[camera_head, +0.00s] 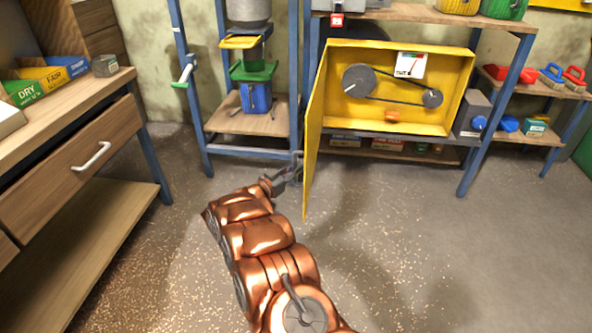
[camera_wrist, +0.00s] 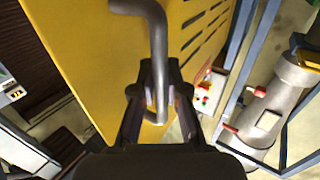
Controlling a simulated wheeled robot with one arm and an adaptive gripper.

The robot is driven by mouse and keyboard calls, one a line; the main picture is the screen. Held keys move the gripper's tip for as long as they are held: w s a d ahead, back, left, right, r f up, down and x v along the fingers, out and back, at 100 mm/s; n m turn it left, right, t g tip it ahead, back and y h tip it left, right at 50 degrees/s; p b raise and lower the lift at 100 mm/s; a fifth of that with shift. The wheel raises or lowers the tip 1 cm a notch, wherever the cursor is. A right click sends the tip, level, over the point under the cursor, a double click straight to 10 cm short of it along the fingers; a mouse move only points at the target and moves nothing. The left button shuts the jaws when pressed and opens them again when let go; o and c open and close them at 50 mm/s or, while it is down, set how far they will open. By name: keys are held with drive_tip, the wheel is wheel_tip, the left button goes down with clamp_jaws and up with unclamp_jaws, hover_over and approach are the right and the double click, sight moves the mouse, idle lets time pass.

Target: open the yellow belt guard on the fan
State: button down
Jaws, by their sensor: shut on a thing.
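The yellow belt guard door (camera_head: 315,135) stands swung out to the left of the yellow guard box (camera_head: 385,122), hinged at the box's left side. Inside the open box a large pulley (camera_head: 359,81), a small pulley (camera_head: 432,98) and a belt show. My gripper (camera_head: 297,168) is at the door's outer side, low on its left. In the wrist view my gripper (camera_wrist: 160,100) is shut on the grey bent handle (camera_wrist: 157,45) of the yellow door (camera_wrist: 95,60). The fingertips partly hide the handle's lower end.
A blue-framed stand with a blue bucket (camera_head: 256,97) is left of the door. A wooden workbench with a drawer (camera_head: 75,165) stands at the left. A grey motor box (camera_head: 473,114) is right of the guard. The floor (camera_head: 420,230) in front is clear.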

idle(0.3)
drive_tip(key=c, duration=1.2)
unclamp_jaws()
drive_tip(key=v, duration=1.2)
